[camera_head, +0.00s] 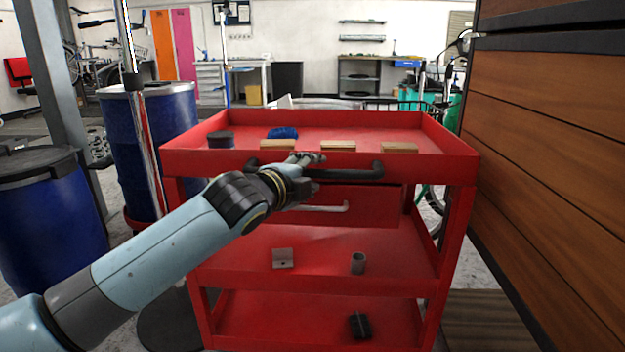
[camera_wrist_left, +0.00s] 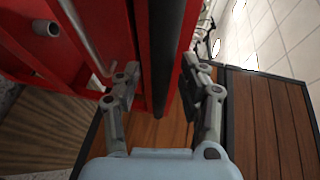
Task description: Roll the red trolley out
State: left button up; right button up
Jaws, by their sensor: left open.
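The red trolley (camera_head: 320,255) stands ahead of me, with a top tray and two lower shelves. Its black handle (camera_head: 358,173) runs across the front below the tray rim. A drawer with a grey pull (camera_head: 320,208) is under it. My left gripper (camera_head: 308,170) is at the handle, hiding part of the bar. In the left wrist view the open fingers (camera_wrist_left: 160,75) stand on either side of the black handle bar (camera_wrist_left: 167,45); I see gaps beside the bar. My right gripper is not in view.
Wooden blocks (camera_head: 338,146), a dark round tin (camera_head: 220,139) and a blue item (camera_head: 283,133) lie in the tray. Small parts (camera_head: 358,263) sit on the shelves. A wooden drawer cabinet (camera_head: 550,140) is close on the right. Blue drums (camera_head: 165,130) stand left.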

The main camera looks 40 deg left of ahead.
pick_arm(q)
jog(key=shift+w, duration=0.45)
jog(key=shift+c, duration=0.4)
grip_shut()
jog(key=shift+f, duration=0.1)
